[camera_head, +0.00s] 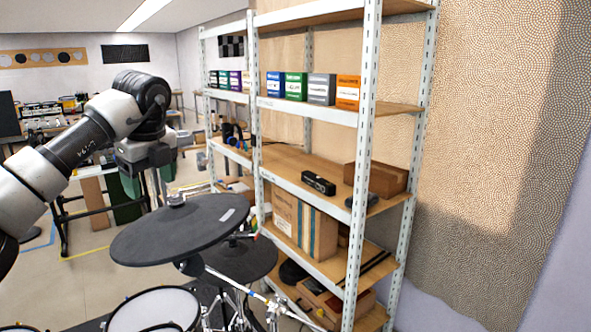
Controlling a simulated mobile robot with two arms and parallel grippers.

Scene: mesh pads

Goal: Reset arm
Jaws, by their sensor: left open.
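My left arm comes in from the left edge and reaches up and across. My left gripper (150,186) hangs from the black wrist and points down, above and behind the edge of a black cymbal pad (180,230). Its fingers are small in the picture and stand apart, with nothing seen between them. I cannot tell how far the fingers are from the pad. My right gripper is not in view.
A drum kit with a white drum pad (155,312) and metal stands is below. A metal shelf rack (365,150) holds coloured boxes (293,86), a black device (318,183) and cartons (300,225). A table stands behind my arm. Open floor (85,275) shows at lower left.

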